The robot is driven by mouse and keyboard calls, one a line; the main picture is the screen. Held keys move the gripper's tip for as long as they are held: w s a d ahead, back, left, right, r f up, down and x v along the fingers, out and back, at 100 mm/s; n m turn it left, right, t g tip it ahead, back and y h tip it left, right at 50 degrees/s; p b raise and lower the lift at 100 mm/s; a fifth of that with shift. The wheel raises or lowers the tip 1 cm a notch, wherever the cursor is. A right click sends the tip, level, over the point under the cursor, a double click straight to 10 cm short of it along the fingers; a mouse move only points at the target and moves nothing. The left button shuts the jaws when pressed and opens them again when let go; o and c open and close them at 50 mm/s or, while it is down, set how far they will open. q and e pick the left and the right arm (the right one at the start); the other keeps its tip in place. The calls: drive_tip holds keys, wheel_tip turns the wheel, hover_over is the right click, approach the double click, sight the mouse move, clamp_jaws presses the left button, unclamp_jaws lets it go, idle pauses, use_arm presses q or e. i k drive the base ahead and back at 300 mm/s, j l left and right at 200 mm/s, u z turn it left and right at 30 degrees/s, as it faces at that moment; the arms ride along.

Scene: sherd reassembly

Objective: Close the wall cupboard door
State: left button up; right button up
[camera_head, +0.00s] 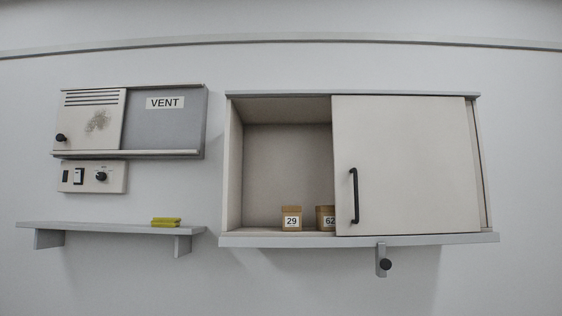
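The wall cupboard (235,165) hangs on the right half of the wall. Its pale sliding door (410,150) covers the right part of the front and leaves the left part open. A black upright handle (354,196) sits near the door's left edge. Inside stand a small brown box marked 29 (292,217) and a second one marked 62 (325,218), partly hidden behind the door's edge. Neither of my grippers shows in this view.
Below the cupboard's bottom ledge (290,240) hangs a bracket with a black knob (385,264). At left are a vent unit (180,125) with a sliding panel, a control box (92,177), and a shelf (90,228) holding a yellow object (166,222).

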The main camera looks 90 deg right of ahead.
sight(403, 165)
drive_tip(key=z, duration=3.5)
